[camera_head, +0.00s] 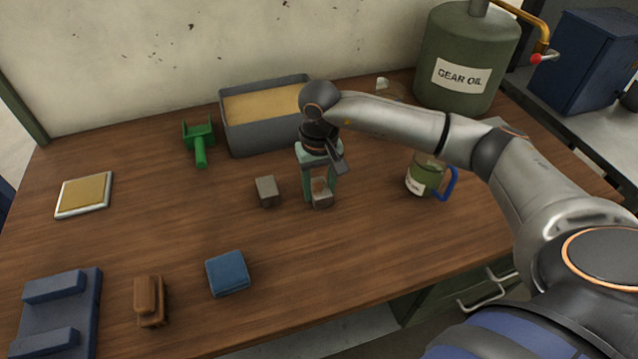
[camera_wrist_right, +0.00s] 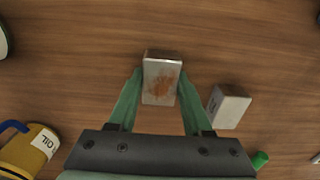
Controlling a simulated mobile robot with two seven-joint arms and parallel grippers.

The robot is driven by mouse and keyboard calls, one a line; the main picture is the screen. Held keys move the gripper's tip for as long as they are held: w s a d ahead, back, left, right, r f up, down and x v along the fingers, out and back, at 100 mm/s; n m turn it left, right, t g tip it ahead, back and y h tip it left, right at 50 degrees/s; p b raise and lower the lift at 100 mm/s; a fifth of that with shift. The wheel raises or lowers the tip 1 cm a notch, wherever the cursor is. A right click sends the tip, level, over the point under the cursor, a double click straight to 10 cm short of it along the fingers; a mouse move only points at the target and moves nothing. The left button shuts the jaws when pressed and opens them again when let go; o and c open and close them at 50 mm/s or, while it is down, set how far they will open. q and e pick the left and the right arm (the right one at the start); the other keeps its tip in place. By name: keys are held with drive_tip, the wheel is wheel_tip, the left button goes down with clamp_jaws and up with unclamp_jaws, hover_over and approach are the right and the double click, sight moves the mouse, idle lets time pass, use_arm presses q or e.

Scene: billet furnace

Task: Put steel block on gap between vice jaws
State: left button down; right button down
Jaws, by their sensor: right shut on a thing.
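A grey metal block with a rust-brown patch (camera_head: 322,201) is between the fingers of my right gripper (camera_head: 320,194), near the middle of the wooden table. In the wrist view the green fingers touch this block (camera_wrist_right: 161,82) on both sides. I cannot tell whether it is clear of the table. A second grey block (camera_head: 267,191) stands just to the left; in the wrist view it (camera_wrist_right: 228,106) shows a dark marking on its side. The blue vice (camera_head: 58,314), with two raised jaws and an empty gap between them, is at the near left. My left gripper is out of view.
A grey bin of sand (camera_head: 262,138) and a green scoop (camera_head: 199,142) are behind. A brown brush-like item (camera_head: 150,301) and blue cloth (camera_head: 228,273) lie near the vice. A framed tan pad (camera_head: 84,194) lies left.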

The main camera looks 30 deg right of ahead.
drive_tip(key=shift+f, duration=0.15)
drive_tip(key=shift+c, duration=1.6)
unclamp_jaws()
